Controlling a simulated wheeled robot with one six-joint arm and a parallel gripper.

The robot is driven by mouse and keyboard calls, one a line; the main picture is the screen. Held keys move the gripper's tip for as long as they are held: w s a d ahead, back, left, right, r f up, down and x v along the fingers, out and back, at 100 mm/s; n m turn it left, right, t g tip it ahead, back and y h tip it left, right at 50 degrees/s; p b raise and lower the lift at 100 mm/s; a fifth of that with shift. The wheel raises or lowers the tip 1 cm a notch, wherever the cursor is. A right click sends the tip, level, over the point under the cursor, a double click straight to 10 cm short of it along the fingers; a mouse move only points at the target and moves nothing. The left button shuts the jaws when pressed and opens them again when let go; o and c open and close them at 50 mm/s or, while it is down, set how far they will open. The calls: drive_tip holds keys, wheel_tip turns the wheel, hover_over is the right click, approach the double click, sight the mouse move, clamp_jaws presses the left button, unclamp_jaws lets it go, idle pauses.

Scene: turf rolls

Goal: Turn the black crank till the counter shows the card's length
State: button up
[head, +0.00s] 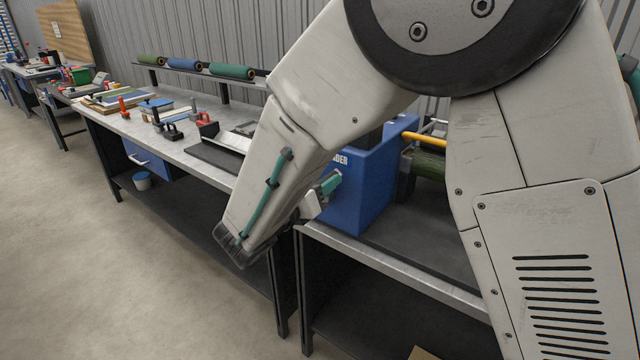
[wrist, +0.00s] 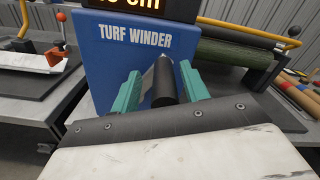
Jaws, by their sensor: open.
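The blue turf winder (wrist: 105,60) stands upright in the wrist view, lettered TURF WINDER. It also shows in the head view (head: 365,190), partly hidden behind my arm. The counter (wrist: 145,4) is cut off at the top edge; only "cm" and a bit of its figures show, so I cannot read it. The black crank grip (wrist: 163,85) points towards me from the winder's face. My gripper (wrist: 161,74) has its two teal fingers open, one on each side of the grip. I cannot tell whether they touch it. The card is not identifiable here.
A green turf roll (wrist: 230,55) and a yellow bar (wrist: 250,32) lie right of the winder. A red-knobbed lever (wrist: 62,28) stands to the left. In the head view, a long workbench (head: 185,142) carries tools, with rolls on a rack (head: 215,76) behind.

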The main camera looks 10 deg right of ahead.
drive_tip(key=v, duration=0.7)
drive_tip(key=shift+s+a, duration=0.25)
drive_tip(key=s+d+f+m+g+y, duration=0.2)
drive_tip(key=s+d+f+m+g, duration=0.1)
drive_tip(key=s+d+m+g, duration=1)
drive_tip(key=s+d+r+m+y, duration=0.3)
drive_tip(key=s+d+m+y, duration=0.2)
drive_tip(key=m, duration=0.4)
drive_tip(key=s+d+r+m+t+y, duration=0.1)
drive_tip(key=s+d+r+m+y, duration=0.3)
drive_tip(key=s+d+m, duration=0.3)
drive_tip(key=s+m+y, duration=0.1)
drive_tip(key=m, duration=0.1)
drive_tip(key=shift+s+d+r+m, duration=0.2)
drive_tip(key=shift+d+r+m, duration=0.05)
drive_tip(key=shift+r+m, duration=0.15)
